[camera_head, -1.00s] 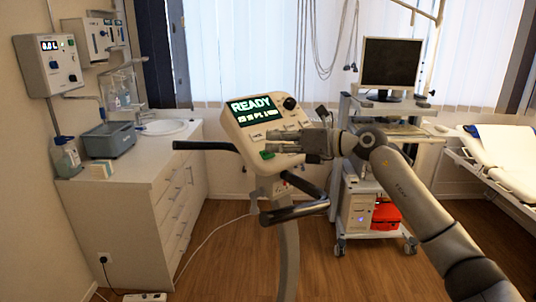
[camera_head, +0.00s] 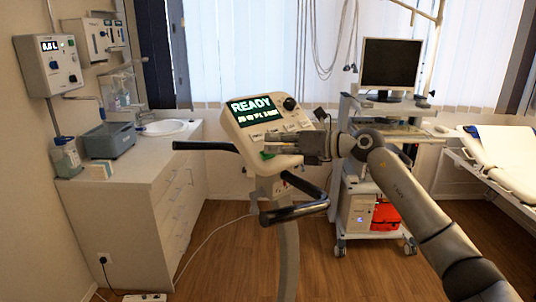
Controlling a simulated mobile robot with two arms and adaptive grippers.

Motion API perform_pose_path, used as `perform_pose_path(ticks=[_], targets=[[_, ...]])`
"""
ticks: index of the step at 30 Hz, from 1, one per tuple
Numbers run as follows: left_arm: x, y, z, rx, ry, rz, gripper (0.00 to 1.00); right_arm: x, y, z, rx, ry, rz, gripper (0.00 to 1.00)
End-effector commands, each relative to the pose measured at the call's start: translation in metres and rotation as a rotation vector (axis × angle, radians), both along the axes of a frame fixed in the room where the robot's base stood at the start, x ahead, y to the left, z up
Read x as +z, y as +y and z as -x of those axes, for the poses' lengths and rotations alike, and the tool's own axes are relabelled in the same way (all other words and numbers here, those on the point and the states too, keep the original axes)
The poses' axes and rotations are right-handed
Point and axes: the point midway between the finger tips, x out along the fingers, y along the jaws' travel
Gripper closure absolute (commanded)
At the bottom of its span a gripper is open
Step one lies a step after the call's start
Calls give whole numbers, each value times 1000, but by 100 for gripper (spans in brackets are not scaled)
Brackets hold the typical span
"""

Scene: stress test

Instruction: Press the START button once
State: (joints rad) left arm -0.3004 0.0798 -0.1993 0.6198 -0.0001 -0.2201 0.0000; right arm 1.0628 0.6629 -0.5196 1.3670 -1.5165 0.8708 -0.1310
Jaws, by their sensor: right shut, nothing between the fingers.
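The exercise bike's console (camera_head: 243,131) stands at the middle of the view. Its screen (camera_head: 255,109) reads READY, with a smaller line below that I cannot read surely. A green button (camera_head: 267,155) sits at the console's lower left; its label is too small to read. My right gripper (camera_head: 268,143) comes in from the right and is shut and empty. Its fingertips are at the console's lower face, just above and right of the green button in the picture. I cannot tell whether they touch it. My left gripper is not in view.
Black handlebars (camera_head: 295,212) stick out below the console, with another grip (camera_head: 203,146) to its left. A cart with a monitor (camera_head: 391,64) stands behind my right arm. A counter with a sink (camera_head: 163,127) is at the left, a bed (camera_head: 505,160) at the right.

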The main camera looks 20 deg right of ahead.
Motion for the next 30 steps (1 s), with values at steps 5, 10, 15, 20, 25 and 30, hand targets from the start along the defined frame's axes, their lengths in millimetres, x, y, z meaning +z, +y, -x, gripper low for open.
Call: perform_pose_path(ticks=[5, 10, 15, 20, 25, 30], targets=[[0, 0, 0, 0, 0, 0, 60, -2, 1, -1, 1, 2, 1, 100], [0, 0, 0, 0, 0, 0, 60, -3, 1, -1, 1, 3, 1, 100], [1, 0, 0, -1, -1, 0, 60, 0, 0, 1, 1, 3, 1, 100], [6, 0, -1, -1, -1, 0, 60, 6, -2, 5, 0, 3, 2, 100], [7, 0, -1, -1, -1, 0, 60, 10, -3, 8, 0, 3, 2, 100], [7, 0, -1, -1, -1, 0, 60, 10, -3, 8, 1, 2, 1, 100]])
